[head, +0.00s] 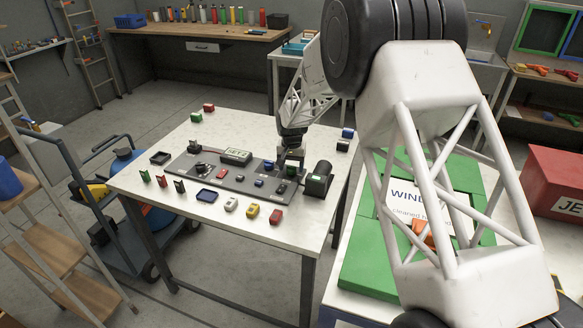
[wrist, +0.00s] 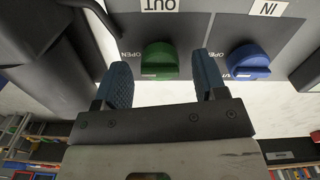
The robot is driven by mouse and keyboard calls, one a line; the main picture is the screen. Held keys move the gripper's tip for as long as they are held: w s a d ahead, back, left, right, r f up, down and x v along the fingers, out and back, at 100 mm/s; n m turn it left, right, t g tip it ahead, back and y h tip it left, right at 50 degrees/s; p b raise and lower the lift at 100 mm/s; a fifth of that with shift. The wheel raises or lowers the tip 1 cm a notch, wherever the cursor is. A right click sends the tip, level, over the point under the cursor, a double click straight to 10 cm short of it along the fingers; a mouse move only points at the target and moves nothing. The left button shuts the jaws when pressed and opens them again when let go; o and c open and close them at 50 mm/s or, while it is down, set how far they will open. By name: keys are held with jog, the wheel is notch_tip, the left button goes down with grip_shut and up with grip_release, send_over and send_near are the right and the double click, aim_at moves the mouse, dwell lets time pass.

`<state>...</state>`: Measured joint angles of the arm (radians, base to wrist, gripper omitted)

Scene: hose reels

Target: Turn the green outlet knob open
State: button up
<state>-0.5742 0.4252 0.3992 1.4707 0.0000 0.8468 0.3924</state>
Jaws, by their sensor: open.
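The green outlet knob (wrist: 159,60) shows in the wrist view below a white OUT label (wrist: 163,5), with the word OPEN to its left. My gripper (wrist: 163,76) is open and empty. Its two blue-grey fingers stand to the left and right of the green knob in the picture, with gaps on both sides. How far the fingertips are from the knob in depth I cannot tell. In the head view my gripper (head: 290,157) is low over the right end of the dark panel (head: 227,186), and mostly hides that spot.
In the wrist view a blue knob (wrist: 248,62) under an IN label (wrist: 268,8) is close to my right finger. A dark cylinder (head: 318,179) stands to the right of my gripper. Several small coloured blocks lie along the front of the white table (head: 280,238).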

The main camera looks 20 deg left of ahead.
aim_at(293, 167)
jog(key=shift+r, duration=3.55)
jog(key=shift+d+r, duration=0.2)
jog(key=shift+d, duration=0.05)
jog(key=s+d+r, duration=0.5)
jog(key=d+r, duration=0.2)
jog(key=d, duration=0.3)
jog(key=s+d+r+m+t, duration=0.1)
jog(key=s+d+r, duration=0.5)
jog(key=d, duration=0.5)
jog(key=s+d+r, duration=0.5)
jog(key=d+r, duration=0.2)
jog(key=d, duration=0.3)
jog(key=s+d, duration=0.6)
jog(key=s, duration=0.4)
jog(key=s+d+t, duration=0.1)
jog(key=s+d, duration=0.5)
jog(key=s, duration=0.5)
jog(key=s+d+m, duration=0.1)
jog(key=s+d, duration=0.6)
jog(key=s, duration=0.3)
jog(key=shift+s+f+t, duration=0.3)
jog(key=shift+s+f, duration=0.05)
jog(key=shift+s, duration=0.05)
